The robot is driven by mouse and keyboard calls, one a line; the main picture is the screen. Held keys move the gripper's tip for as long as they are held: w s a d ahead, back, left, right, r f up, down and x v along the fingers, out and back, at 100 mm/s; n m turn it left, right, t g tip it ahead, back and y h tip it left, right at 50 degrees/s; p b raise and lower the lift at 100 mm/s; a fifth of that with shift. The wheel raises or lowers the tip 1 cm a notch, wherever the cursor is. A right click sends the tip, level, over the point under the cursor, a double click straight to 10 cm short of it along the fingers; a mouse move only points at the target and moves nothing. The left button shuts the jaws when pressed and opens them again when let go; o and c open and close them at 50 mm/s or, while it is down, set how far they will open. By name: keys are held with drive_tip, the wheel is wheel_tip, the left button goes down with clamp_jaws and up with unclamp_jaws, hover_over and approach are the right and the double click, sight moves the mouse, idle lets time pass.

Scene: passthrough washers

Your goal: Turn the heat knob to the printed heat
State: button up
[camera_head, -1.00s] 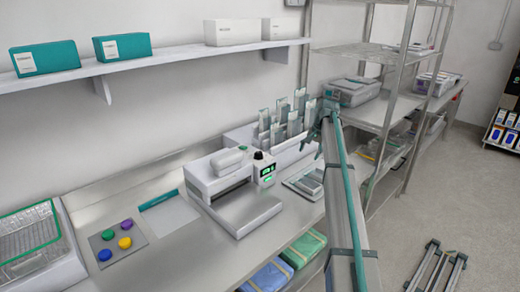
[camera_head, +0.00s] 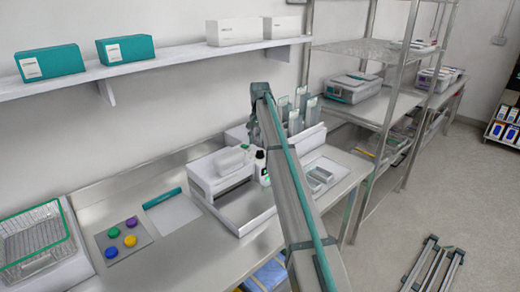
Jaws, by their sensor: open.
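The sealing machine (camera_head: 222,180) is a white and grey unit on the steel bench, with a light handle on top and a flat grey plate in front. Its heat knob (camera_head: 260,154) is a small dark cap on top of the control box (camera_head: 261,168) at its right side. My arm hides most of the box's front, and only a sliver of green display shows. The printed heat cannot be read. My gripper (camera_head: 253,134) is open, points down and hangs above the knob, seemingly apart from it. Its fingers are small and partly hidden.
Upright pouches in a rack (camera_head: 299,112) stand close behind and right of my arm. Small trays (camera_head: 320,177) lie to the right. A mat with coloured discs (camera_head: 123,240), a sheet (camera_head: 172,212) and a wire basket (camera_head: 38,240) are left. A shelf (camera_head: 180,63) runs above.

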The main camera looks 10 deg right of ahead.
sight(260, 152)
drive_tip(key=shift+f+p, duration=0.6)
drive_tip(key=shift+f, duration=1.95)
drive_tip(key=c, duration=1.2)
